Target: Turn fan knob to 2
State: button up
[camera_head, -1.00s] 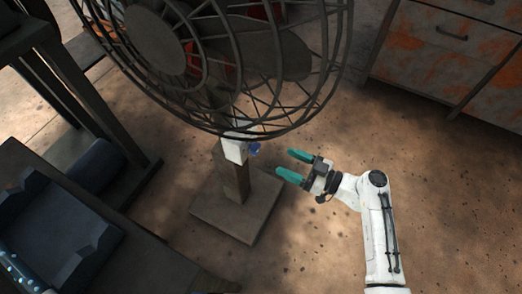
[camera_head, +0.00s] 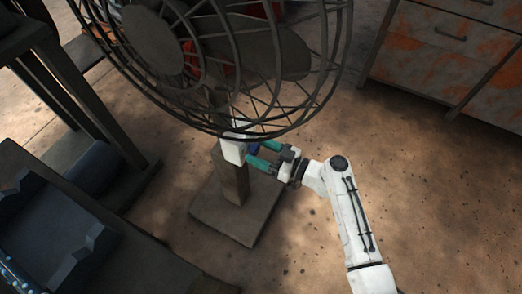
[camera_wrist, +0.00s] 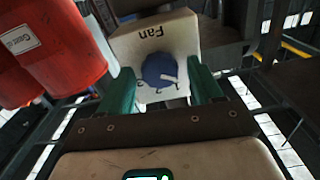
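The fan (camera_head: 155,40) stands on a post with a square base, and a white control box (camera_head: 232,150) sits on the post below its cage. In the wrist view the box (camera_wrist: 180,42) reads "Fan" upside down and carries a round blue knob (camera_wrist: 158,68) with a white pointer. The pointer aims down and right, towards the mark that looks like 1; the other marks are small. My gripper (camera_head: 259,153) is at the box, its teal fingers open on either side of the knob. I cannot tell whether they touch it.
The fan cage hangs just above my gripper. A dark table (camera_head: 100,235) is at the lower left and a rusty drawer cabinet (camera_head: 445,55) at the upper right. Red cylinders (camera_wrist: 55,50) show in the wrist view. The floor (camera_head: 440,200) at right is clear.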

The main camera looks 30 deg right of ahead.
jog(key=c, duration=1)
jog(key=shift+o, duration=0.2)
jog(key=shift+m, duration=0.4)
jog(key=m, duration=0.3)
jog(key=shift+b, duration=0.3)
jog(key=m, duration=0.4)
jog(key=shift+d, duration=0.1)
jog(key=m+p, duration=0.1)
jog(key=m, duration=0.3)
jog(key=shift+m, duration=0.4)
jog(key=shift+f+m+p, duration=0.1)
jog(key=shift+m+p, duration=0.55)
jog(key=shift+m, duration=0.95)
